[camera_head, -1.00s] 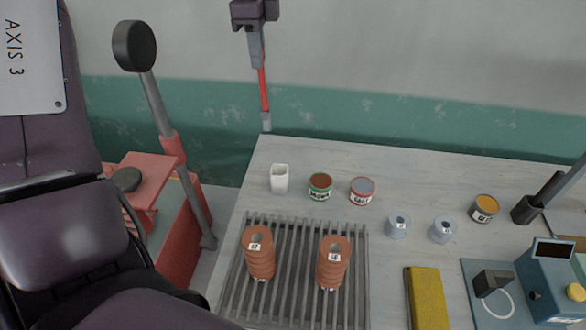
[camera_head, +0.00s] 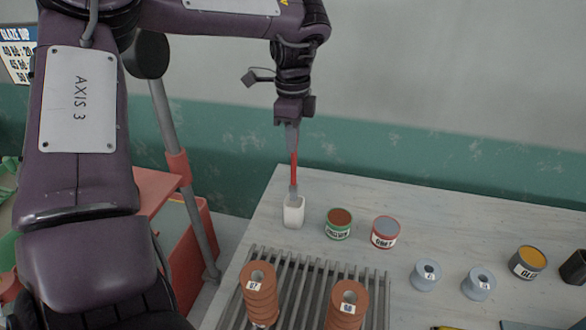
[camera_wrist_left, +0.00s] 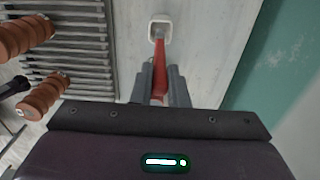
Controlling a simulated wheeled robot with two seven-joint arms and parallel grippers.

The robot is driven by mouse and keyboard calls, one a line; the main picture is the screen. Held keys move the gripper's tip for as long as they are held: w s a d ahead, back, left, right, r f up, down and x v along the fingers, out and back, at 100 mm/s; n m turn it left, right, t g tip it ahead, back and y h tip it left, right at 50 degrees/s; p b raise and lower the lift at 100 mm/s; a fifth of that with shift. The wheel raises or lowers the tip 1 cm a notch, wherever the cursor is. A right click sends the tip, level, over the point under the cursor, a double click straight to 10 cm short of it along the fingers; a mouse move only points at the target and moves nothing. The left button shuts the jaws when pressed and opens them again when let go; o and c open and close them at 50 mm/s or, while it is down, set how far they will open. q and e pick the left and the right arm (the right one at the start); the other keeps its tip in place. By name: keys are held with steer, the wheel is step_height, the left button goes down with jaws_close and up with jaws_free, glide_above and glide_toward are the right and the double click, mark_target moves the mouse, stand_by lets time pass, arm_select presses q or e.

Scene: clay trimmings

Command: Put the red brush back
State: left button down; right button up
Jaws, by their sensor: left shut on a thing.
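My left gripper (camera_head: 292,136) is shut on the red brush (camera_head: 294,165) and holds it upright, tip down. The brush's grey lower end is at the mouth of the white cup (camera_head: 293,215) near the table's back left corner. Whether the tip is inside the cup or just over it is hard to tell. In the left wrist view, the fingers (camera_wrist_left: 160,74) close around the red handle (camera_wrist_left: 160,62), which points at the white cup (camera_wrist_left: 153,30). My right gripper is not in view.
A green-labelled can (camera_head: 338,224) and a red-labelled can (camera_head: 385,232) stand right of the cup. In front is a slatted rack (camera_head: 300,285) with two ribbed brown stacks (camera_head: 259,293). Blue-grey spools (camera_head: 426,274) and a yellow-topped can (camera_head: 528,262) stand farther right.

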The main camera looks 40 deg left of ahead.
mark_target(293, 167)
arm_select(q)
step_height(293, 167, down, 4)
steer(key=shift+w+r, duration=0.1)
step_height(293, 167, down, 4)
steer(key=shift+f+p, duration=0.25)
steer(key=shift+p, duration=0.45)
steer(key=shift+f+b, duration=0.15)
steer(key=shift+b, duration=0.15)
steer(key=c, duration=1.4)
jaws_free()
